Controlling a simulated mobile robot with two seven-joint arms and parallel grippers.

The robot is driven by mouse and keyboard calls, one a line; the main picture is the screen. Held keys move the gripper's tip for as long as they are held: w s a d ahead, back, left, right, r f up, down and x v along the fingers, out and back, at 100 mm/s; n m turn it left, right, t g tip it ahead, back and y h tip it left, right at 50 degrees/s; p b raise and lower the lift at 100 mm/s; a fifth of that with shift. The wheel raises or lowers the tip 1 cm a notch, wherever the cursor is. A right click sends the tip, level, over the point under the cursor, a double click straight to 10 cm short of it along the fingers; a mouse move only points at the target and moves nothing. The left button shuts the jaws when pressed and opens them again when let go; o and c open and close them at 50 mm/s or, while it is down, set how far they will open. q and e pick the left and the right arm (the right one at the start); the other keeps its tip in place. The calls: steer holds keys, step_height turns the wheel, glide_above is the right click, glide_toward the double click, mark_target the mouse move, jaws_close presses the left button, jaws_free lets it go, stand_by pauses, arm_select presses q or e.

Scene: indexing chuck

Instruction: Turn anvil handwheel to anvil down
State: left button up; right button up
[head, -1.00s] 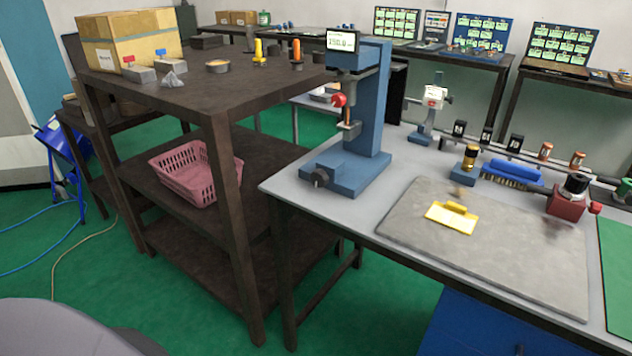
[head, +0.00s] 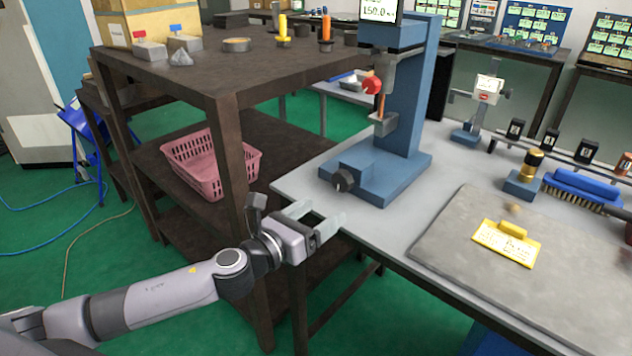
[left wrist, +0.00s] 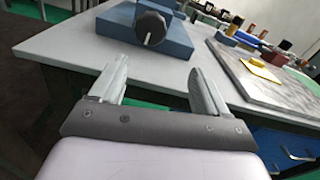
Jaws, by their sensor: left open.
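The blue measuring stand (head: 405,115) stands on the grey bench, with a black handwheel (head: 343,180) low on the front of its base. The handwheel also shows in the left wrist view (left wrist: 150,27), just beyond the fingers. I take it as the anvil handwheel; its position marks are too small to read. A red knob (head: 372,85) sits higher on the stand, beside the metal anvil parts. My left gripper (head: 316,217) is open and empty at the bench's front edge, short of the handwheel and not touching it. My right gripper is not seen.
A yellow tag plate (head: 506,242) lies on the grey stone slab (head: 450,255) to the right. A dark shelf rack (head: 228,125) with a pink basket (head: 208,165) stands at left, close behind my left arm. A strip of bare bench (head: 385,225) lies before the stand.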

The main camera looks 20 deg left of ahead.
mark_target(339, 183)
arm_select(q)
steer(key=shift+w+d+r+m, duration=0.1)
steer(key=shift+w+r+m, duration=0.25)
steer(key=shift+w, duration=1)
steer(key=shift+w+d+r+m, duration=0.2)
steer(key=shift+w+m, duration=0.25)
steer(key=shift+w, duration=0.9)
steer(key=shift+w+d+r+m, duration=0.1)
steer(key=shift+w+r+m, duration=0.25)
steer(key=shift+w, duration=1)
steer(key=shift+f, duration=0.1)
steer(key=c, duration=1)
